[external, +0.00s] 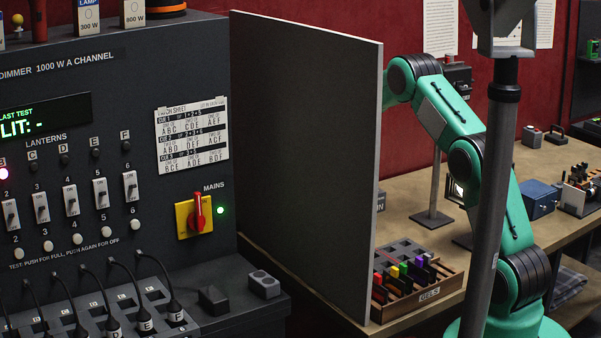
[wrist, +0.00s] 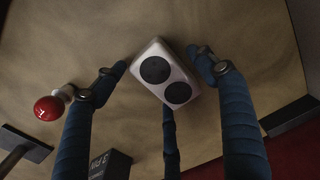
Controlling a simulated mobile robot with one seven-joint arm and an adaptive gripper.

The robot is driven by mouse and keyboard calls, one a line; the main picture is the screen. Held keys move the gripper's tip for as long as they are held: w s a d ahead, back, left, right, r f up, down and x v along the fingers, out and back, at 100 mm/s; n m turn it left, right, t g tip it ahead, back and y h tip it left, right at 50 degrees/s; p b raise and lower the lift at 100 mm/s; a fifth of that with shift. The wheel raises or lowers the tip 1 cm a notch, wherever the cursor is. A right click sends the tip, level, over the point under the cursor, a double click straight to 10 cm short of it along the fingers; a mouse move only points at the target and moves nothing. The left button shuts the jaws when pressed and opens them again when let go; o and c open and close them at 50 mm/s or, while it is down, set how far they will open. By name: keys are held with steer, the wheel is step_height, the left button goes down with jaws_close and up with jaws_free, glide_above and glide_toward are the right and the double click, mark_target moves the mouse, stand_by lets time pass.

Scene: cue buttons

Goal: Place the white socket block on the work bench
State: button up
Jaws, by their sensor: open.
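The white socket block (wrist: 177,60) has two round black sockets on its face and shows in the wrist view, over the brown work bench (wrist: 255,60). It sits between the fingertips of my gripper (wrist: 160,62), whose blue fingers are spread open around it. I cannot tell whether any finger touches the block. In the external view the work bench (external: 425,222) runs behind a tall grey panel (external: 305,150). My green arm reaches behind that panel, which hides my gripper and the block there.
A red bulb (wrist: 48,108) lies left of my gripper, and a dark box with white lettering (wrist: 109,165) stands near the fingers. The gels tray (external: 425,293) and a blue box (external: 538,199) are on the bench. A grey pole (external: 490,200) stands in front of my arm.

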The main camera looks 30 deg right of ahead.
step_height(320, 180, up, 12)
steer(key=p, duration=0.1)
steer(key=shift+p, duration=0.4)
steer(key=shift+r, duration=0.2)
stand_by(0.5)
steer(key=s+a+r+t, duration=0.1)
steer(key=s+a+r, duration=0.1)
steer(key=s+r, duration=1.05)
steer(key=s+a+r+t, duration=0.2)
steer(key=s+r, duration=0.9)
steer(key=r, duration=0.2)
steer(key=s+a+r+t, duration=0.1)
steer(key=s+r+t, duration=0.1)
steer(key=s, duration=2.5)
steer(key=shift+s+a+t, duration=0.3)
steer(key=shift+s, duration=0.05)
steer(key=shift+f, duration=0.1)
